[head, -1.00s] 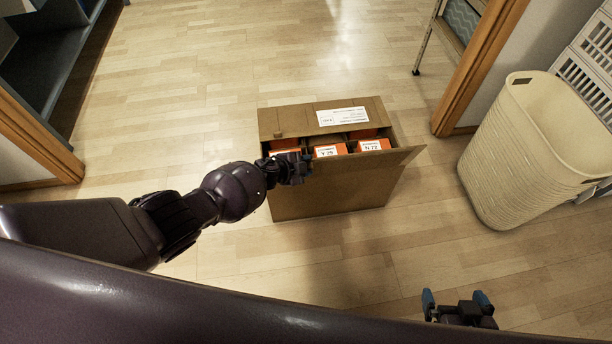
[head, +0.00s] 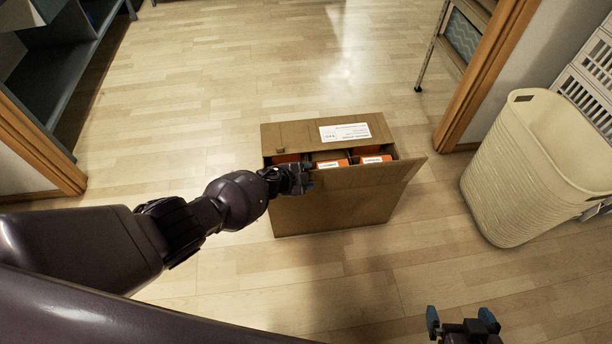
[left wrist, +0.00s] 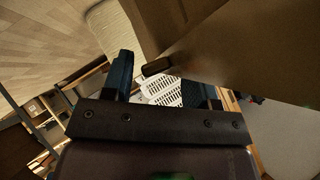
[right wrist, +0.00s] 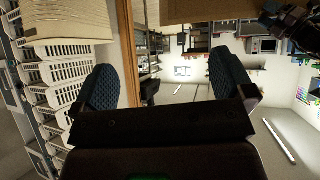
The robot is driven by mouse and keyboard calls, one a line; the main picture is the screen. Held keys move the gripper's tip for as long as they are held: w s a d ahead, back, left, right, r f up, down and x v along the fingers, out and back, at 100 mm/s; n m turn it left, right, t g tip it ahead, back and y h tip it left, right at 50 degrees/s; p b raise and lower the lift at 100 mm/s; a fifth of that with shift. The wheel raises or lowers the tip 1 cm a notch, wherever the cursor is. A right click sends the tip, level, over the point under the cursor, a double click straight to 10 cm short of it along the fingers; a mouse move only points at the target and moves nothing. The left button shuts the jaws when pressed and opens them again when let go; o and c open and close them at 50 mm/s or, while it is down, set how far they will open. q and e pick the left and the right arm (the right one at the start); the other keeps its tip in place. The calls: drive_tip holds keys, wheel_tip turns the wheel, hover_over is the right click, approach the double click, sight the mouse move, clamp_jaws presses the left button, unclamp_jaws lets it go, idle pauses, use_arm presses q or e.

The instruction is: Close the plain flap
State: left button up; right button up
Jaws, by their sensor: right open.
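The brown cardboard box (head: 335,208) stands on the floor, with orange packs (head: 375,159) inside. The plain flap (head: 362,177) is along its near side, slanting up, with its right corner sticking out past the box. A flap with a white label (head: 345,132) is along the far side. My left gripper (head: 303,178) is at the left part of the plain flap. In the left wrist view its fingers (left wrist: 165,88) are apart, near a small brown tab (left wrist: 157,67); cardboard hides one fingertip. My right gripper (head: 464,318) is open and empty, away from the box.
A cream basket (head: 530,175) stands at the right, near white crates (head: 590,75). Wooden door posts (head: 480,80) flank the box on both sides. The floor beyond the box is clear.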

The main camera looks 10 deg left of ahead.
use_arm(q)
drive_tip(key=p+v, duration=0.7)
drive_tip(key=v, duration=0.3)
drive_tip(key=shift+s+a+r, duration=0.2)
drive_tip(key=shift+s+a, duration=0.05)
